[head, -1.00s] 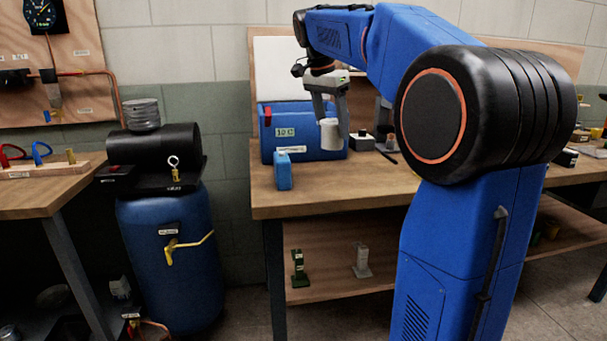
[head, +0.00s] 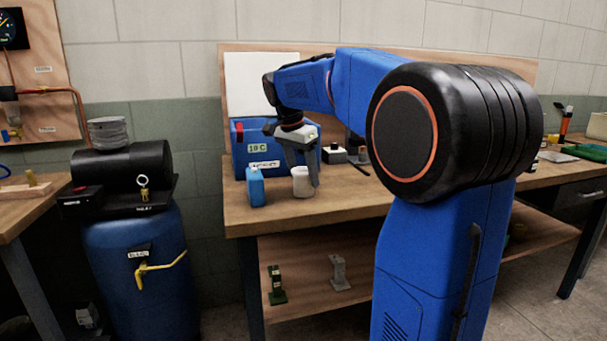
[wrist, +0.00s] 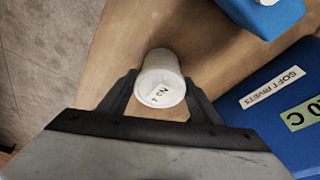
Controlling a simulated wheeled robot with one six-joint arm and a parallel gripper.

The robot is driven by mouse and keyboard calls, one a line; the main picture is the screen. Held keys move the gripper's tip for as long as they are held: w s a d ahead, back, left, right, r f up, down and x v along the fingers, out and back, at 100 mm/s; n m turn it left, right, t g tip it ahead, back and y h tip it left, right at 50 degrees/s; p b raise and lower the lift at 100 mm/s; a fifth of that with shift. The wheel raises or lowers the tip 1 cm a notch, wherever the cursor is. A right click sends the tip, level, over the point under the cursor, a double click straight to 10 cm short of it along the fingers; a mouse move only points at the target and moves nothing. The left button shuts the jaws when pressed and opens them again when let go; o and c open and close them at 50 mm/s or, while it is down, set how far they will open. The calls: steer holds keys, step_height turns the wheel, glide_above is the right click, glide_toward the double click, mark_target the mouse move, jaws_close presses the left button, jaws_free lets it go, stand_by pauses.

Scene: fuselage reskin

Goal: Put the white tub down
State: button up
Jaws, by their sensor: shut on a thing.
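The white tub (head: 302,183) is at the front left of the wooden workbench, in front of the blue box.
A blue box (head: 238,169) labelled 10 C stands behind the tub. A small blue bottle (head: 255,186) stands left of it. The bench's front edge (head: 300,223) is close by. Bare bench top (head: 345,200) lies to the right.

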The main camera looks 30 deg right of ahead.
steer(key=o, duration=1.2)
steer(key=shift+f, duration=0.1)
steer(key=v, duration=1.2)
steer(key=s+a+f+n+t+y, duration=0.1)
steer(key=s+a+f+n, duration=0.3)
steer(key=s+f, duration=0.6)
steer(key=s+a+f+n+t+y, duration=0.1)
steer(key=s+a+f+n, duration=0.3)
steer(key=s+f, duration=0.5)
steer(key=s+a+f+n+t+y, duration=0.1)
steer(key=s+a+f+n+t, duration=0.1)
steer(key=s+a+f+n, duration=0.2)
steer(key=s+f+n, duration=0.3)
steer(key=s+f, duration=0.3)
steer(key=f, duration=0.1)
steer(key=shift+s+a+n, duration=0.25)
steer(key=shift+s+n, duration=0.05)
steer(key=shift+n, duration=0.1)
